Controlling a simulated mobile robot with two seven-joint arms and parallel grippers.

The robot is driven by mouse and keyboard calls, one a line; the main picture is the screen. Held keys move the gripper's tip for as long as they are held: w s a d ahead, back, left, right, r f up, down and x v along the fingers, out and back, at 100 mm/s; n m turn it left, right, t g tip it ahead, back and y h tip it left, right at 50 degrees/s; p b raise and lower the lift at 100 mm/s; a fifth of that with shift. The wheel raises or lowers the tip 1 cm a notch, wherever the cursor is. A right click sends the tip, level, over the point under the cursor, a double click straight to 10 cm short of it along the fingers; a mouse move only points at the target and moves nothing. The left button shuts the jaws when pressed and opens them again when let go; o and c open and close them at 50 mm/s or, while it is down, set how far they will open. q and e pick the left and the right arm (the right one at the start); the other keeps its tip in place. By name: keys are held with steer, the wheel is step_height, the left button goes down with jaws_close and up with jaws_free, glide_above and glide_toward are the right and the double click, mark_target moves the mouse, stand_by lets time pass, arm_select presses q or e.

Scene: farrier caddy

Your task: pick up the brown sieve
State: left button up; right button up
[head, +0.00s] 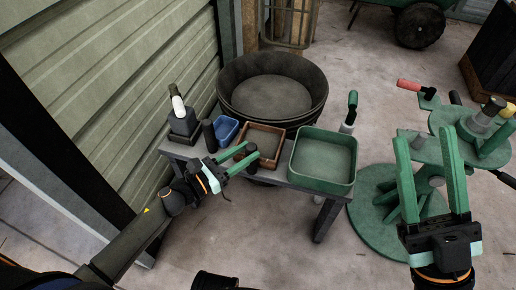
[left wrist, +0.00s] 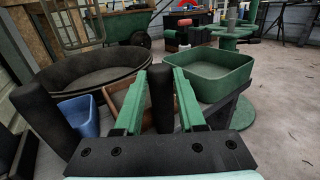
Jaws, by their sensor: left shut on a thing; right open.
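The brown sieve (head: 283,132) appears as a square, brown-rimmed tray on the grey bench, between a blue bin and a green tray. In the left wrist view the sieve (left wrist: 117,96) is partly hidden behind my left gripper's finger. A dark upright cylinder (head: 251,151) stands at the sieve's near left side. I cannot tell whether it is joined to the sieve. My left gripper (head: 247,156) is shut on this dark cylinder (left wrist: 161,95), with one green finger on each side. My right gripper (head: 430,140) is open and empty at the right, away from the bench.
The blue bin (head: 226,129) and another dark cylinder (head: 209,136) stand left of the sieve. The green tray (head: 323,181) is close on its right. A large dark tub (head: 318,84) is behind. A green stand (head: 375,219) is at the right. Open floor lies in front.

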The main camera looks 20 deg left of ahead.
arm_select(q)
jaws_close()
steer(key=shift+r, duration=0.1)
steer(key=shift+r+p, duration=0.4)
steer(key=shift+r, duration=0.1)
steer(key=s+d+r+p, duration=0.5)
steer(key=s+r+p, duration=0.1)
steer(key=s+r, duration=0.6)
steer(key=shift+s+d+p, duration=0.15)
steer(key=shift+s+p, duration=0.15)
steer(key=shift+s, duration=0.2)
arm_select(e)
step_height(320, 180, up, 8)
steer(key=n, duration=0.1)
steer(key=shift+d+f+t, duration=0.2)
steer(key=shift+d+t, duration=0.1)
steer(key=shift+d, duration=0.05)
steer(key=shift+s, duration=0.1)
